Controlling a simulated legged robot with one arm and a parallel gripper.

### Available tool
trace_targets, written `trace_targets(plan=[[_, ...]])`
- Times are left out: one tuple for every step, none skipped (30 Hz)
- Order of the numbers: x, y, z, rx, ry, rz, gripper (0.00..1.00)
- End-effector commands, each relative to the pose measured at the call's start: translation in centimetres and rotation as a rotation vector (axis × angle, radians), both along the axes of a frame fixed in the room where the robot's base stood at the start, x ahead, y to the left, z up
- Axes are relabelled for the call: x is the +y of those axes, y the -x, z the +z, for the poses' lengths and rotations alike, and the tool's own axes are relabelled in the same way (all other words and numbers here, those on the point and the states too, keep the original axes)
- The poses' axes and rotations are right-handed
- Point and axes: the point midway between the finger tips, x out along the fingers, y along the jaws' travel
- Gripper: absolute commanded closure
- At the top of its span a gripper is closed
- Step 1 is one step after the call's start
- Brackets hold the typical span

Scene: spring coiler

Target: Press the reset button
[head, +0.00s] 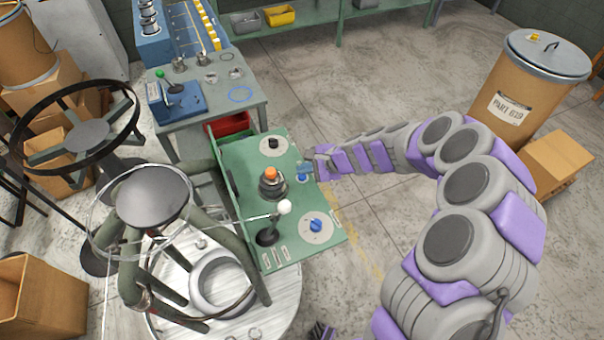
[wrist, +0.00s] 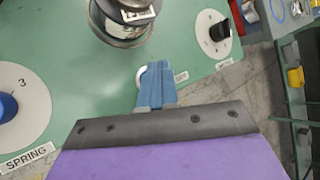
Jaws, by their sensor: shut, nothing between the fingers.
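The green control panel (head: 225,160) carries several knobs and buttons. My gripper (head: 306,167) is at the panel's right edge, its blue fingers shut and empty, pointing down at the panel. In the wrist view the shut fingers (wrist: 157,72) partly cover a small round button with a white rim (wrist: 140,78). In the head view that button (head: 303,179) shows blue and white just below the fingertips. Whether they touch it I cannot tell. Small labels beside it are too blurred to read, so I cannot confirm which control is reset.
An orange-topped round stack (head: 271,174) stands left of my gripper. A white-balled lever (head: 284,207), a blue dial (head: 316,226) and a black knob (head: 273,143) are also on the panel. A barrel (head: 530,85) and box (head: 562,160) stand right; floor between is clear.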

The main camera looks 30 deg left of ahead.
Motion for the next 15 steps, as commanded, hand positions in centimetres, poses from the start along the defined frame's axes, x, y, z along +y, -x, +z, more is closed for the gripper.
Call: trace_targets(plan=[[0.0, 0.0, 0.2, 0.000, 0.000, 0.000, 1.00], [0.0, 0.0, 0.2, 0.000, 0.000, 0.000, 1.00], [0.0, 0.0, 0.1, 0.000, 0.000, 0.000, 1.00], [0.0, 0.0, 0.1, 0.000, 0.000, 0.000, 1.00], [0.0, 0.0, 0.1, 0.000, 0.000, 0.000, 1.00], [0.0, 0.0, 0.1, 0.000, 0.000, 0.000, 1.00], [0.0, 0.0, 0.1, 0.000, 0.000, 0.000, 1.00], [0.0, 0.0, 0.1, 0.000, 0.000, 0.000, 1.00], [0.0, 0.0, 0.1, 0.000, 0.000, 0.000, 1.00], [0.0, 0.0, 0.1, 0.000, 0.000, 0.000, 1.00], [0.0, 0.0, 0.2, 0.000, 0.000, 0.000, 1.00], [0.0, 0.0, 0.4, 0.000, 0.000, 0.000, 1.00], [0.0, 0.0, 0.6, 0.000, 0.000, 0.000, 1.00], [0.0, 0.0, 0.8, 0.000, 0.000, 0.000, 1.00], [0.0, 0.0, 1.1, -0.001, 0.000, 0.001, 1.00]])
